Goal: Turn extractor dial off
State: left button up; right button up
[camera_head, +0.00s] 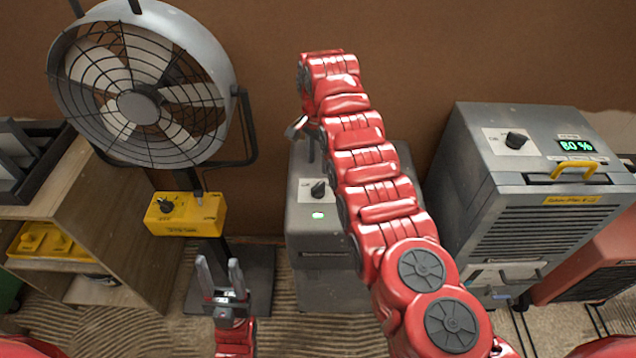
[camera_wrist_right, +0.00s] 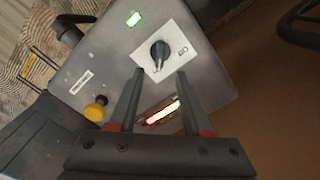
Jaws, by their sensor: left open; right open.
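The grey extractor box (camera_head: 318,240) stands in the middle of the head view, partly hidden by my right arm. Its black dial (camera_head: 319,188) sits on a white plate on the top, near a lit green light (camera_head: 318,215). In the right wrist view the dial (camera_wrist_right: 160,50) is just beyond the fingertips of my right gripper (camera_wrist_right: 160,74), roughly centred between them. The right gripper is open and empty; no contact with the dial shows. The label beside the dial is too small to read surely. My left gripper (camera_head: 219,261) is open and empty, low at the left.
A fan (camera_head: 140,105) with a yellow control box (camera_head: 185,215) stands left, beside a wooden shelf (camera_head: 80,200). A grey dehumidifier-like unit (camera_head: 530,180) showing 80 % stands right, with its own dial (camera_head: 516,140).

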aim_at(318, 185)
notch_tip(318, 185, down, 6)
jog(key=shift+f+p, duration=0.25)
jog(key=shift+p, duration=0.05)
jog(key=shift+f+b, duration=0.65)
jog(key=shift+f, duration=0.8)
jog(key=shift+r, duration=0.1)
grip_shut()
